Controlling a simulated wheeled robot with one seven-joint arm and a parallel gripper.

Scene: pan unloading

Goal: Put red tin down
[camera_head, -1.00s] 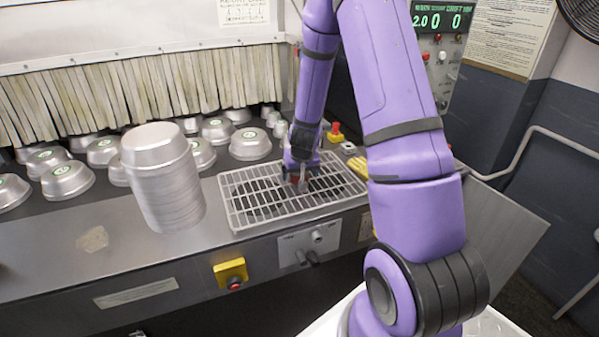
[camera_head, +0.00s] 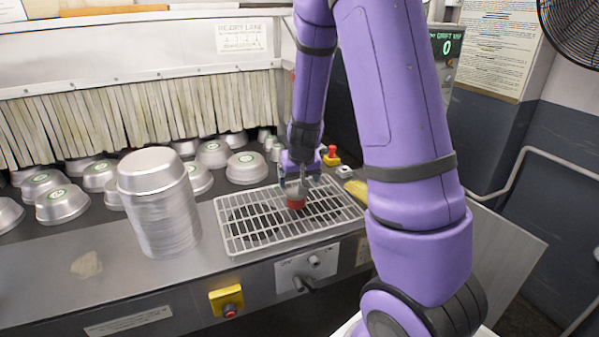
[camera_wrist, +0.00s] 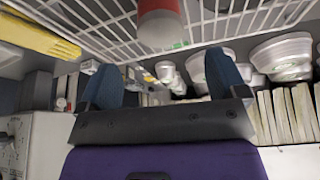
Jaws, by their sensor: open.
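The red tin (camera_head: 296,203) stands on the wire rack (camera_head: 232,245) in the head view. In the wrist view the red tin (camera_wrist: 158,8) shows at the top edge, its pale end towards me and its far part cut off. My gripper (camera_head: 296,188) is just above the tin in the head view. In the wrist view my gripper (camera_wrist: 163,75) has its two dark blue fingers wide apart with nothing between them. The tin lies beyond the fingertips, apart from them.
A tall stack of metal pans (camera_head: 163,215) stands left of the rack. Several upturned pans (camera_head: 62,203) sit behind, before a strip curtain (camera_head: 140,105). A yellow item (camera_head: 357,191) lies at the rack's right. The counter's front left (camera_head: 120,275) is largely clear.

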